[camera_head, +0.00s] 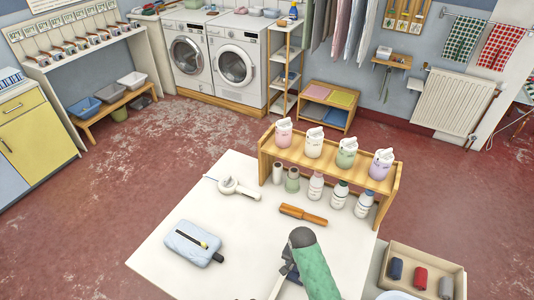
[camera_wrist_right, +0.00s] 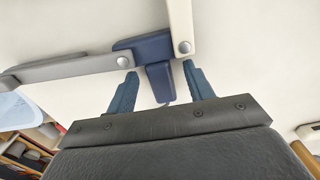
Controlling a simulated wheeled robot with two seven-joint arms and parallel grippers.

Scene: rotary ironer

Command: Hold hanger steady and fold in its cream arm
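The hanger's navy centre piece (camera_wrist_right: 158,70) shows in the right wrist view, with a short tab pointing toward my gripper. Its cream arm (camera_wrist_right: 179,22) is joined at a screw and runs up out of frame. A grey arm (camera_wrist_right: 70,70) is joined at another screw and stretches left. My right gripper (camera_wrist_right: 160,74) is open, one finger on each side of the tab, with gaps visible at both sides. My left gripper is not in view.
The white table (camera_head: 150,262) carries a pale blue case (camera_head: 193,243), a white handled tool (camera_head: 238,187) and a brown brush (camera_head: 303,214). A wooden rack (camera_head: 330,166) with several bottles stands at the back. A box of rolls (camera_head: 459,283) is at lower right.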

